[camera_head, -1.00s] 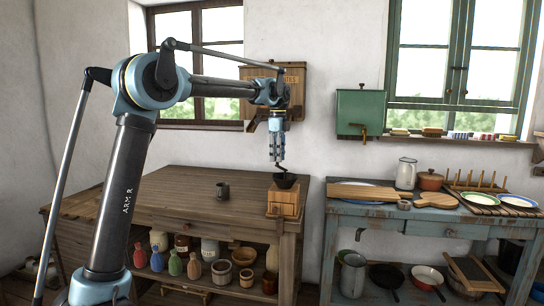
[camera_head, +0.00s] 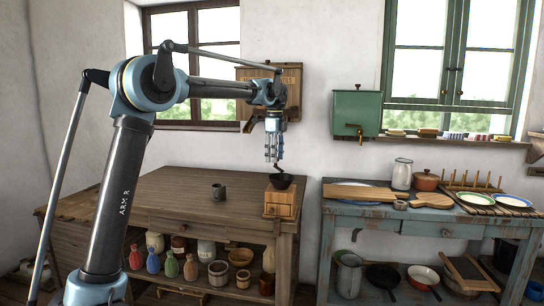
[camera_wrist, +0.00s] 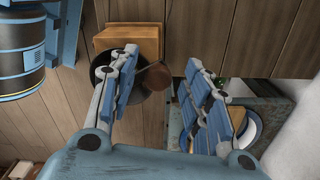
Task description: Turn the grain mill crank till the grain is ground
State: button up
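The grain mill (camera_head: 280,203) is a small wooden box with a dark bowl on top. It stands at the right end of the wooden workbench. Its thin dark crank (camera_head: 279,170) rises above the bowl, right under my gripper (camera_head: 273,160). In the wrist view, the mill's wooden box (camera_wrist: 126,38) shows beyond my left finger, and the dark bowl is partly hidden by that finger. The crank's brown wooden knob (camera_wrist: 184,88) lies between the spread fingers of my gripper (camera_wrist: 166,85), nearer the right finger. I cannot tell whether a finger touches it. The grain is not visible.
Jars and bottles fill the shelf below. A blue table (camera_head: 370,211) with boards and plates stands to the right, across a narrow gap. A green tank (camera_head: 357,112) hangs above.

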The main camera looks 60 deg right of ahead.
jog(key=shift+r, duration=0.45)
notch_tip(320, 180, up, 11)
dwell(0.4)
notch_tip(320, 180, up, 6)
jog(key=f+n, duration=0.1)
jog(key=n, duration=1.7)
jog(key=f, duration=1.7)
jog(key=shift+s, duration=0.2)
